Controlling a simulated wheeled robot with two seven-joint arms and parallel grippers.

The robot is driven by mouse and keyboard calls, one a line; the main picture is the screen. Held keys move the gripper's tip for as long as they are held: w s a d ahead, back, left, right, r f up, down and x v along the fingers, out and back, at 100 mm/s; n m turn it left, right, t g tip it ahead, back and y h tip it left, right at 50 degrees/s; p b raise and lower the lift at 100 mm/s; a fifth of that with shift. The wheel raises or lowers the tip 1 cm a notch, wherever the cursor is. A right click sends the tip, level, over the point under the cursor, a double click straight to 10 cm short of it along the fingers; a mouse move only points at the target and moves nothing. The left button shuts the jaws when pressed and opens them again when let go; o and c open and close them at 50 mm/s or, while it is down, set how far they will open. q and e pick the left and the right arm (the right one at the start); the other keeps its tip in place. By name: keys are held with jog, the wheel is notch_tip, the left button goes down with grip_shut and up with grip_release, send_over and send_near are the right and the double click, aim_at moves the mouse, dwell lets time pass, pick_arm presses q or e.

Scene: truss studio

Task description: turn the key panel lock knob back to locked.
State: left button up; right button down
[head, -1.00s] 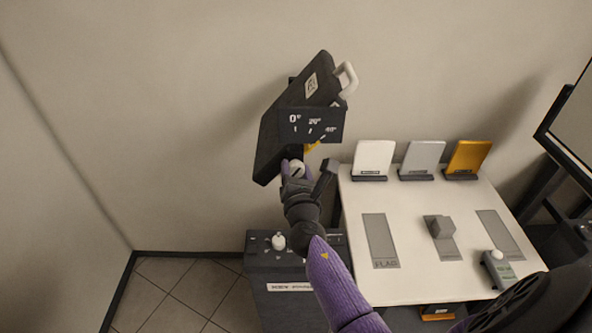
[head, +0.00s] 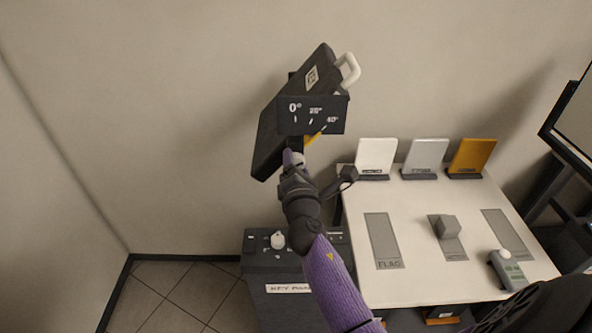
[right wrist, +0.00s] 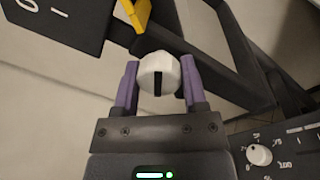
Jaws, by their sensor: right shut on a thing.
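The tilted dark key panel (head: 268,148) stands against the wall, with a scale plate (head: 312,116) marked from 0° to 40° and a yellow pointer (head: 313,138) under it. The white lock knob (right wrist: 158,76) has a black slot that runs upright in the right wrist view. My right gripper (right wrist: 160,82) is shut on the knob, with a purple finger on each side. In the head view my right gripper (head: 293,163) is below the scale plate and hides most of the knob. My left gripper is not in view.
A dark box (head: 290,307) with a small white dial (head: 278,240) stands below. A white table (head: 400,285) at right holds a grey block (head: 448,227), a handheld device (head: 507,268) and several upright plates (head: 375,157). A white handle (head: 349,69) sticks out from the panel's top.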

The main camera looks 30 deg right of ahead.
jog(key=m+b, duration=0.2)
jog(key=m, duration=0.2)
jog(key=shift+f+h, duration=0.1)
jog(key=shift+h, duration=0.3)
jog(key=shift+m+b, duration=0.5)
jog(key=shift+m, duration=0.4)
jog(key=shift+c, duration=0.8)
grip_release()
